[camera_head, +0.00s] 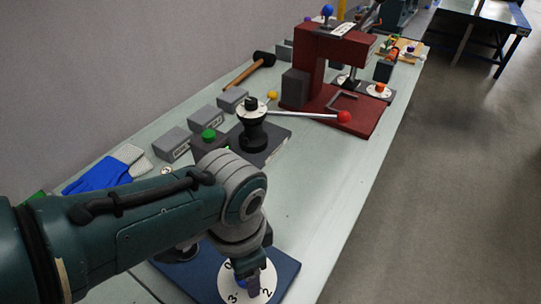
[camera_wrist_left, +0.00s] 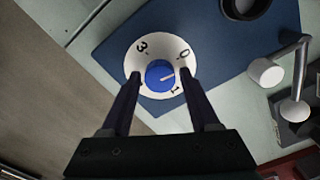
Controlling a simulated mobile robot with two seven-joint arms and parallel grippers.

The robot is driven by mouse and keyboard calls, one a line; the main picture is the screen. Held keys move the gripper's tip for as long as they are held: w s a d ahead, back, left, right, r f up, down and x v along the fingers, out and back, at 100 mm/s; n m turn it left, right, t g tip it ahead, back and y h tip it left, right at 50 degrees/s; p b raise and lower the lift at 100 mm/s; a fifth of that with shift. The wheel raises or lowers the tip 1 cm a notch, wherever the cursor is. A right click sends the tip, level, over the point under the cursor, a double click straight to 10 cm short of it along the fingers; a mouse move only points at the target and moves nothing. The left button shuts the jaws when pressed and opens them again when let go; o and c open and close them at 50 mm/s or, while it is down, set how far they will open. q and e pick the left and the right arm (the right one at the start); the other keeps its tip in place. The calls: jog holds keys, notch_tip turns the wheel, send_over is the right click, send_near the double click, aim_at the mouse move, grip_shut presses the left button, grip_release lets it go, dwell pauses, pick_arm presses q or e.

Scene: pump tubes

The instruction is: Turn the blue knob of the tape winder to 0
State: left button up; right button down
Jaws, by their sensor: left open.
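The blue knob (camera_wrist_left: 160,75) of the tape winder sits at the middle of a round white dial (camera_wrist_left: 146,47) on a blue base plate (camera_wrist_left: 110,42). Its white pointer line lies between the 0 and the 1. In the left wrist view my left gripper (camera_wrist_left: 160,73) is open, with one finger on each side of the knob over the dial. Whether the fingers touch the knob I cannot tell. In the head view my left gripper (camera_head: 253,284) comes down over the dial (camera_head: 264,276) and hides most of the knob. My right gripper is not in view.
Further along the bench are a black device with a red-tipped lever (camera_head: 343,117), a dark red press (camera_head: 325,50), grey blocks (camera_head: 172,143), a mallet (camera_head: 263,59) and blue gloves (camera_head: 100,175).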

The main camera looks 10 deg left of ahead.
pick_arm(q)
jog(key=m, duration=1.3)
jog(key=shift+b, duration=0.4)
grip_shut()
jog(key=shift+n, duration=0.5)
jog(key=shift+o, duration=1.6)
grip_release()
